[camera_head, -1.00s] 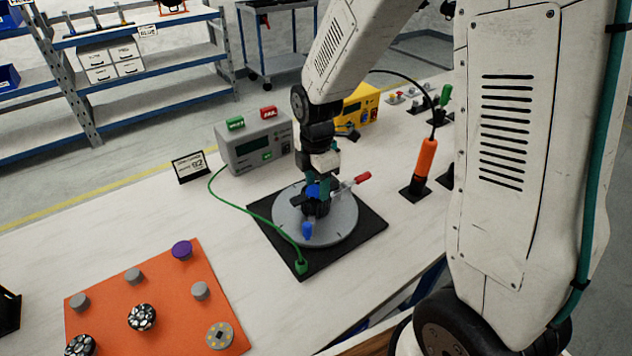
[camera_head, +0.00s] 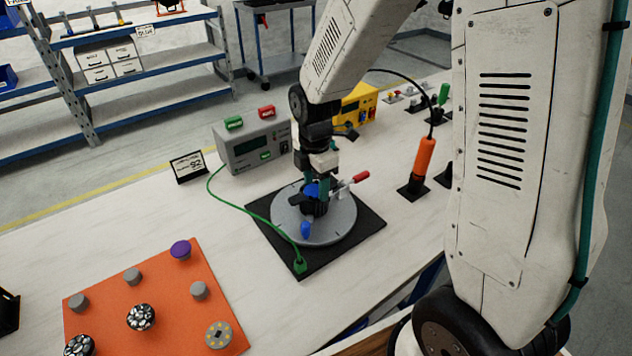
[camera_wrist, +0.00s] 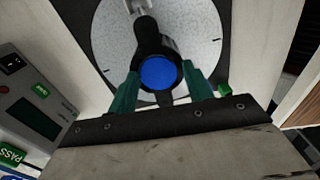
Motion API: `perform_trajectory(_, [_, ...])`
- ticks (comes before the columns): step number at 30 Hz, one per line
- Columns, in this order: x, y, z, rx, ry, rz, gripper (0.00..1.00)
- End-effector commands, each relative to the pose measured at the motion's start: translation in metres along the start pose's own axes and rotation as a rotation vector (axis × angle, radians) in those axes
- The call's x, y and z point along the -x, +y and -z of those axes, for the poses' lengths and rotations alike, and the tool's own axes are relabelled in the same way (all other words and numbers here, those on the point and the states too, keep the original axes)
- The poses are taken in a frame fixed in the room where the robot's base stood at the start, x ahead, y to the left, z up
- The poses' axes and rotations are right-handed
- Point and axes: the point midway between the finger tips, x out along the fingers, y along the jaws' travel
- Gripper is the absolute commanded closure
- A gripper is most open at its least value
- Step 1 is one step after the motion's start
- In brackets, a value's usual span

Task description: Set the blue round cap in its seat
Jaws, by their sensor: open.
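The blue round cap (camera_wrist: 159,73) shows face-on in the wrist view, inside the dark ring of a black par can (camera_wrist: 146,38) on the grey round plate (camera_wrist: 104,40). In the head view the cap (camera_head: 312,190) is partly covered by my gripper. My gripper (camera_wrist: 160,84) is open, with one green finger on each side of the can's rim and the cap between them. Whether the fingers touch the rim, I cannot tell. The cap looks level within the ring; how deep it sits is not clear. A blue-tipped part (camera_head: 306,229) is at the plate's front.
The plate lies on a black mat (camera_head: 278,264) with a green cable plug (camera_head: 300,265). A red-handled clamp (camera_head: 359,178) is at its right. A grey tester (camera_head: 252,147) stands behind. An orange mat (camera_head: 165,305) with several caps lies front left; white table is clear between.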

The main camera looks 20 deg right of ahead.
Motion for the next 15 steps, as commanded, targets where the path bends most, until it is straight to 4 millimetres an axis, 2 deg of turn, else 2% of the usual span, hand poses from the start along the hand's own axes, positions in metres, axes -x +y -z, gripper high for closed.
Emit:
perform_trajectory(4, [-0.001,0.002,-0.001,-0.001,-0.001,-0.003,0.32])
perform_trajectory(7, [0.008,0.002,-0.001,-0.002,-0.001,-0.006,0.3])
perform_trajectory(15, [0.055,0.0,0.0,-0.001,-0.001,-0.008,0.3])
